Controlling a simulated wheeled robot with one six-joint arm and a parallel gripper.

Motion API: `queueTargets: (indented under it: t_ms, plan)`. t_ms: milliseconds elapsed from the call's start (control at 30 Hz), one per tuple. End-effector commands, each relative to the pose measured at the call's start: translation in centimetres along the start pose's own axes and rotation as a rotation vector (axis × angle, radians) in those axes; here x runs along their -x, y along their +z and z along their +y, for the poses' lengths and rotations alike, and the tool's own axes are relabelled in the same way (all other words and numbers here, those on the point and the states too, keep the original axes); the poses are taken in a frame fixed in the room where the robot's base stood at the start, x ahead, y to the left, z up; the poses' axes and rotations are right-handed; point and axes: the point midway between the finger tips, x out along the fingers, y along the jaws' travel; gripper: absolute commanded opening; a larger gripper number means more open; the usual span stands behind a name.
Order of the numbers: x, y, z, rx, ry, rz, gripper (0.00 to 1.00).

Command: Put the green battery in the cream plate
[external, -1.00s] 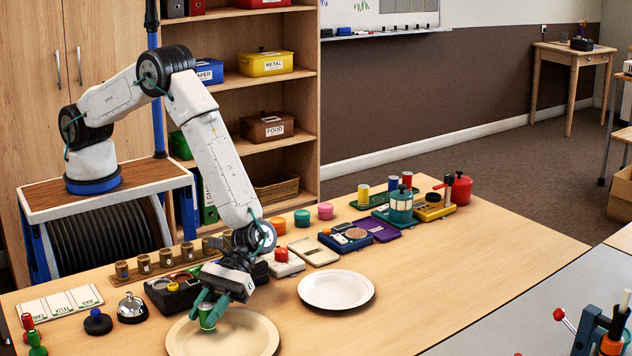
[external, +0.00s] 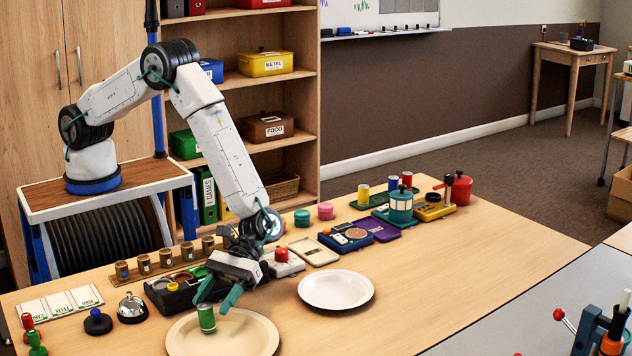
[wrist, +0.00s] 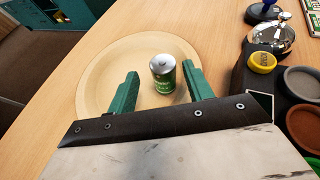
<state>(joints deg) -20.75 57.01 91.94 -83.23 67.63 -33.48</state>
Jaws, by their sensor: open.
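The green battery (external: 206,318) stands upright on the cream plate (external: 245,338), towards the plate's back left. In the wrist view the battery (wrist: 163,74) shows a silver top, and the plate's pale rim (wrist: 92,72) curves around it. My gripper (external: 216,297) is open just above and behind the battery. In the wrist view its two green fingers (wrist: 158,82) are spread wide, with the battery between their lines, nearer the right finger. No contact between the fingers and the battery is visible.
A white plate (external: 336,304) lies to the right of the cream plate. A black tray (external: 180,300), a silver bell (external: 132,308) and a dark blue knob (external: 98,321) sit to the left. The front right of the table is clear.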

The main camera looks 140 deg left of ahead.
Motion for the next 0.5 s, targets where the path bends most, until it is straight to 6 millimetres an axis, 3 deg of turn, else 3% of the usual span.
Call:
queueTargets:
  t_ms: [200,500]
  plan:
    - [5.0,0.0,0.1,0.0,0.004,0.0,0.51]
    - [8.4,0.0,0.1,0.0,0.001,0.0,0.51]
